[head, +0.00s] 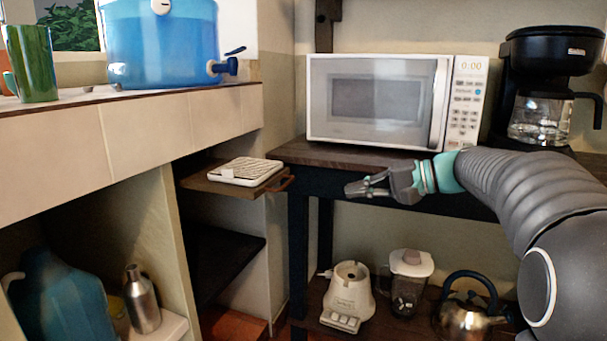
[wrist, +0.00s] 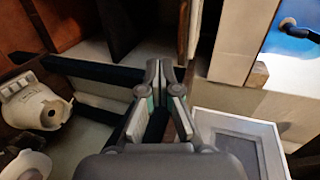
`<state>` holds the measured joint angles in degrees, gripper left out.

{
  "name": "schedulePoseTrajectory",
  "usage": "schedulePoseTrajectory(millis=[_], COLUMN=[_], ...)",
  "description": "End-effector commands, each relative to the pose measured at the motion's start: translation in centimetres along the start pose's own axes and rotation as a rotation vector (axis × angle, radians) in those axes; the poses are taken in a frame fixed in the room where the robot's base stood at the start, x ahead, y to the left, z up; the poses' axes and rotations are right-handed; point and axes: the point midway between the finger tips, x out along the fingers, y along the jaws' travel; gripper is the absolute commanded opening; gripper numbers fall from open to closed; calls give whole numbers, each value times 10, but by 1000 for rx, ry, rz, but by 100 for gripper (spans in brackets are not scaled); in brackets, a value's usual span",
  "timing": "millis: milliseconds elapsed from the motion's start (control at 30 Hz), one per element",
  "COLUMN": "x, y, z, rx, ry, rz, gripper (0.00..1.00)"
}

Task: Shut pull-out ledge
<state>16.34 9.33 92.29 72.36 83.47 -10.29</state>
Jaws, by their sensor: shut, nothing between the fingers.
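The pull-out ledge (head: 200,181) is a thin brown board jutting out of the side cabinet below the counter, in the left middle of the head view. A brown handle (head: 281,184) is on its right end. A white, grid-patterned flat object (head: 244,171) lies on top of it. My gripper (head: 353,188) is shut and empty, to the right of the handle and apart from it, in front of the microwave table's edge. The wrist view shows the fingers (wrist: 165,68) together at its centre. I cannot clearly make out the ledge there.
The microwave (head: 380,103) and coffee maker (head: 545,85) stand on the dark table (head: 300,152) behind my arm. A blue dispenser (head: 160,45) and green cup (head: 33,65) stand on the counter. A blender base (head: 348,295) and kettle (head: 468,315) are below. The space between gripper and handle looks clear.

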Motion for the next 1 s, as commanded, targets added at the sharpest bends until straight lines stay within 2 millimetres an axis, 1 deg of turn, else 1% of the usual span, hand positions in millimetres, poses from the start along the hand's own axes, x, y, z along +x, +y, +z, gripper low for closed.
schedulePoseTrajectory(millis=[33,133,267,367,467,800,1000], x=[-4,-8,-7,2,18,81,111], y=[-6,-14,-18,-19,-20,-28,-31], z=[-12,-25,-30,-30,-29,-29,-29], rx=[4,4,1,1,2,2,3], ry=[0,-3,-4,-6,-7,-7,-5], rz=[-36,-89,-115,-117,-115,-114,-114], gripper=[0,0,0,0,0,0,0])
